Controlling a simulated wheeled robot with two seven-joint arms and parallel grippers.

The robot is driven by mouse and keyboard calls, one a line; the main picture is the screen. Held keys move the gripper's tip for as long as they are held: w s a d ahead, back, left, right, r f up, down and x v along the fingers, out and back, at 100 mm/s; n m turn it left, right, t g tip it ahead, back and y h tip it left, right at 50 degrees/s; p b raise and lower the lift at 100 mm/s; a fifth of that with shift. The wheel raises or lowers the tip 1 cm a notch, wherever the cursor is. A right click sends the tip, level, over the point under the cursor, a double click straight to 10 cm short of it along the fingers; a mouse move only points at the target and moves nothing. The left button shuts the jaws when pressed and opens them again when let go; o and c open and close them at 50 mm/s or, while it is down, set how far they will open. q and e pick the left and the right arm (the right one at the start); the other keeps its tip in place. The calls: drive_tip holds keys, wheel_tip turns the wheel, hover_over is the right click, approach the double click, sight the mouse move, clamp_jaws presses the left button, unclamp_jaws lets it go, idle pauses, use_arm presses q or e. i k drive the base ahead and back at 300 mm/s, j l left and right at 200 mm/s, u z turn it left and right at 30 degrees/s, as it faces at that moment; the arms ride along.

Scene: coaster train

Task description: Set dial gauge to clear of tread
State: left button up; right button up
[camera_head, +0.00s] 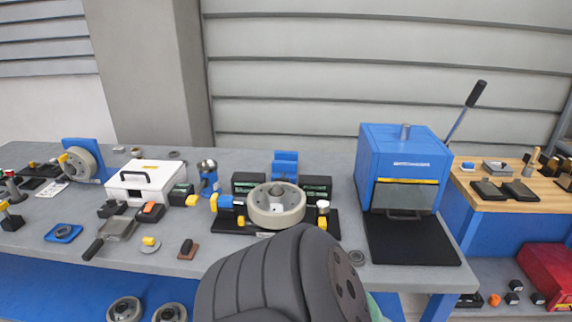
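A pale wheel (262,208) with a grey hub lies flat on a black fixture (230,226) at the middle of the bench. A blue and yellow part (226,201) stands at the wheel's left side, close to the tread. A small white-topped part (323,206) stands at its right, with a yellow piece below it. I cannot tell which of these is the dial gauge, nor whether anything touches the tread. A dark ribbed part of my own arm fills the lower middle and covers the fixture's front. Neither gripper shows.
A blue press (402,150) with a long lever and black mat (412,242) stands to the right. A white case (147,180), hand tools and another wheel (78,163) on a blue stand are to the left. A wooden-topped bench (510,207) is far right.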

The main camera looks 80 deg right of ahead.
sight(322, 209)
drive_tip(key=k+l+z, duration=0.1)
drive_tip(key=k+z, duration=0.35)
drive_tip(key=k+l+z, duration=0.15)
drive_tip(key=k+z, duration=0.15)
drive_tip(key=z, duration=1.75)
